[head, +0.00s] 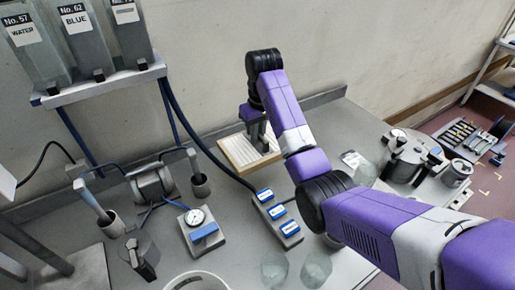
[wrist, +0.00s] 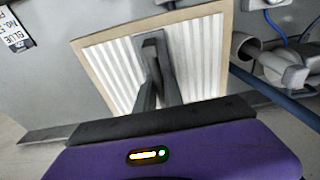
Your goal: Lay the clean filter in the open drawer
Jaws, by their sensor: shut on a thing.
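The clean filter is a square of white pleats in a tan frame; in the head view the filter (head: 237,150) is at the back middle of the grey bench, against or just above it. My gripper (head: 265,148) is shut on the filter from above. In the wrist view the filter (wrist: 195,60) fills the middle, with my gripper's fingers (wrist: 153,50) over its pleats. I cannot tell whether the filter touches the bench. I cannot make out an open drawer for certain in either view.
A block with blue-labelled parts (head: 278,218) lies just in front of the filter. A gauge box (head: 200,232) and a pump (head: 152,183) stand to the left. Glass jars (head: 315,268) are at the front, and a metal pot (head: 411,158) is at the right.

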